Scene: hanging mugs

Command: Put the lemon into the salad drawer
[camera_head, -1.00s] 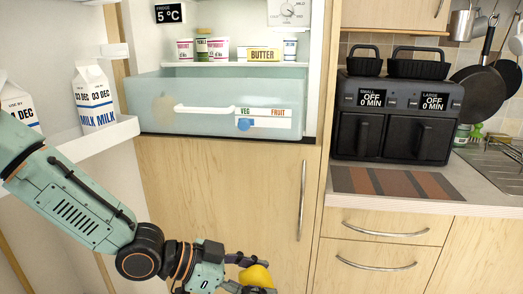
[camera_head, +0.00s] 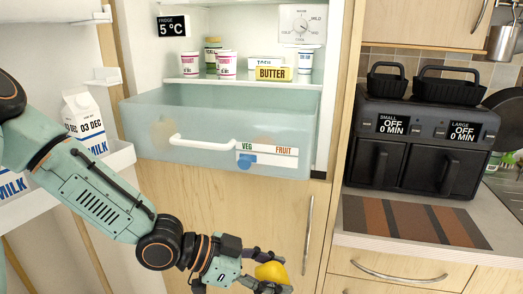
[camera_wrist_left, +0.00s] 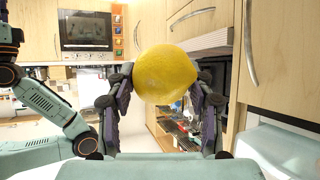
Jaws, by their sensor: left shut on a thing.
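The yellow lemon (camera_head: 272,272) is held between the fingertips of my left gripper (camera_head: 262,270), low in front of the wooden cupboard door below the fridge. In the left wrist view the lemon (camera_wrist_left: 165,74) sits between the two fingers, clear of other things. The salad drawer (camera_head: 190,118) is a translucent bluish box with a white handle (camera_head: 203,143), above and to the left of the lemon. A faint round shape shows through its left side. I cannot tell how far it is pulled out. My right gripper is out of view.
Pots and a butter pack (camera_head: 273,73) stand on the shelf above the drawer. Milk cartons (camera_head: 86,122) stand in the open fridge door's rack at left. A black double air fryer (camera_head: 420,140) is on the counter at right, behind a striped mat (camera_head: 410,220).

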